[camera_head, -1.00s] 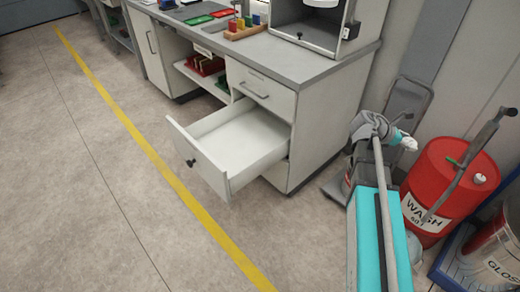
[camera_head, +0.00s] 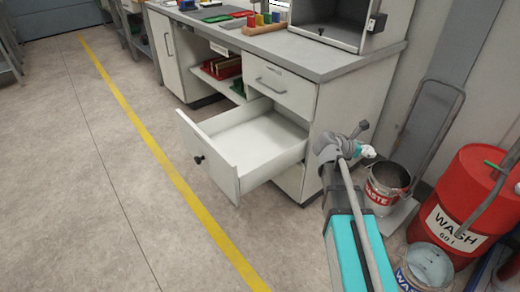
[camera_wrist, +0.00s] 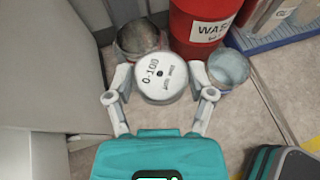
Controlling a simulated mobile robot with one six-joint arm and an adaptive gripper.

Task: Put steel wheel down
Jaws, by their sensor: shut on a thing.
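In the wrist view the steel wheel (camera_wrist: 161,77) is a pale grey round disc with "0-100" and smaller dark marks on its face. My gripper (camera_wrist: 160,88) is shut on it, with one finger on each side of its rim. The wheel is held up in the air, in front of the buckets in this view. In the head view my gripper (camera_head: 362,150) is to the right of the bench, beyond the end of my teal arm; I cannot make out the wheel there.
An empty white drawer (camera_head: 236,168) stands pulled out from the bench. The grey worktop (camera_head: 300,55) holds coloured blocks and an open cabinet (camera_head: 335,25). A waste bucket (camera_head: 387,187), a red wash drum (camera_head: 458,195) and a wash bucket (camera_head: 425,268) stand at right. The floor at left is clear.

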